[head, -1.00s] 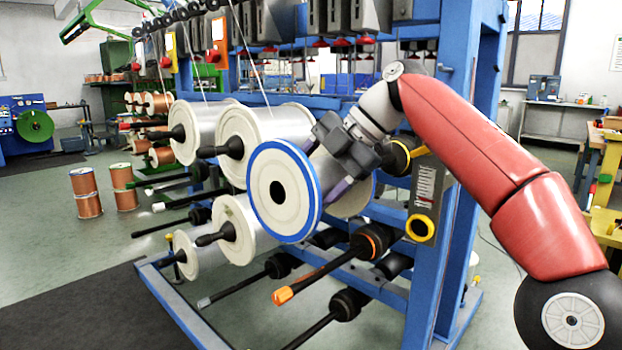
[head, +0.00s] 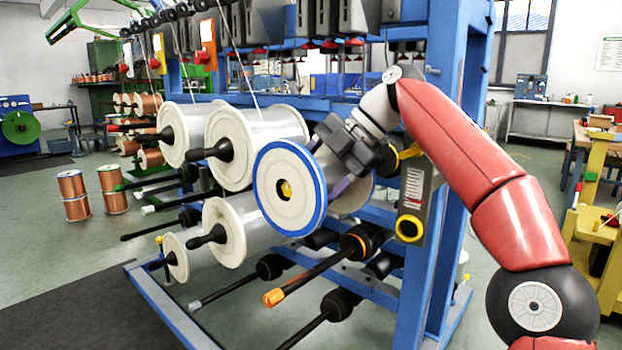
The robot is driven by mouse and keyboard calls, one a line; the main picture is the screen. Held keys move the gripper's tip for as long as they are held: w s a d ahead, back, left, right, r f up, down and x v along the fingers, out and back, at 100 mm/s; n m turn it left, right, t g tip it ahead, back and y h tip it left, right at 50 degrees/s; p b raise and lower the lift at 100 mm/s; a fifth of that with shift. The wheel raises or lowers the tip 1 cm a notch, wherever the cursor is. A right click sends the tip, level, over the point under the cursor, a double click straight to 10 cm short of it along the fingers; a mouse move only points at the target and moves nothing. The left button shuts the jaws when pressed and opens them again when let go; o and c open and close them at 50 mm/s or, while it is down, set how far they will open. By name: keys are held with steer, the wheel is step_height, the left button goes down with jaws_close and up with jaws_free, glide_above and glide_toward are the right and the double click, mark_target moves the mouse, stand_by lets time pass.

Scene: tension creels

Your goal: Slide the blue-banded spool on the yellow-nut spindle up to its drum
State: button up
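The blue-banded spool (head: 268,205) has a white front flange with a blue rim, facing me. The yellow nut (head: 286,190) of the spindle shows inside its centre hole, so the spindle's tip is in the bore. The rest of the spindle is hidden by the spool. My gripper (head: 334,165) is behind the front flange, with its purple fingers on either side of the spool's barrel; it appears shut on it. The black drum with a yellow ring (head: 411,153) is behind and right of the spool, partly hidden by my gripper.
Mounted white spools (head: 262,130) stand close at left. Below is an orange-tipped spindle (head: 318,279) with its black drum. A blue frame post (head: 445,215) and a grey box with a yellow ring (head: 411,200) are at right.

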steer(key=shift+w+d, duration=0.8)
steer(key=shift+w, duration=0.15)
steer(key=o, duration=1.4)
steer(key=shift+f, duration=0.1)
